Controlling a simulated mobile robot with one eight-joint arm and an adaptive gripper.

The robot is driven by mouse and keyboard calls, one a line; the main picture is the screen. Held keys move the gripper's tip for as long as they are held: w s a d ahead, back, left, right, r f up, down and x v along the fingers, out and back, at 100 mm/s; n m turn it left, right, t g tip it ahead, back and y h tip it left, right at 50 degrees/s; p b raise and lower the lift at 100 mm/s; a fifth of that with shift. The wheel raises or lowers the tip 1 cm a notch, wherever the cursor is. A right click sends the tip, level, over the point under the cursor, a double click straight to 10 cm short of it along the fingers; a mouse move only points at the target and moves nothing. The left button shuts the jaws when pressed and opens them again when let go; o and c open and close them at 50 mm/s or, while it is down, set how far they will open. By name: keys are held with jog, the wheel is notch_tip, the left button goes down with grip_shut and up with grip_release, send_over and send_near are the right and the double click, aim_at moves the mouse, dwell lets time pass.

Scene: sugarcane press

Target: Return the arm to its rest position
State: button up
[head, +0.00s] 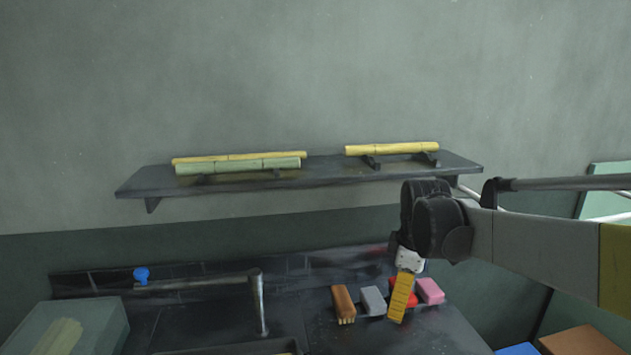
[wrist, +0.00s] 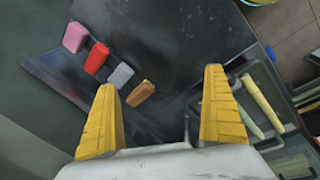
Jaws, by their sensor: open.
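My gripper (wrist: 160,112) is open and empty, with its two yellow fingers spread apart in the wrist view. In the head view my gripper (head: 402,297) hangs from my arm, pointing down above the dark counter (head: 440,334). The arm reaches in from the right, in front of the wall and below the right end of the shelf. In the wrist view a brown brush (wrist: 141,93) lies beyond the left finger, apart from it. The far parts of the gripper are hidden in the head view.
A grey block (head: 373,300), a pink block (head: 430,290) and a red block (wrist: 97,57) lie near the brush. A shelf (head: 330,176) above holds cane pieces (head: 392,149). A faucet (head: 258,303) and a green box (head: 95,322) stand left.

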jog(key=s+m+t, duration=0.4)
jog(key=s+m, duration=0.8)
jog(key=s, duration=1.1)
jog(key=shift+m+t, duration=0.3)
jog(key=shift+m, duration=0.1)
jog(key=shift+s, duration=0.1)
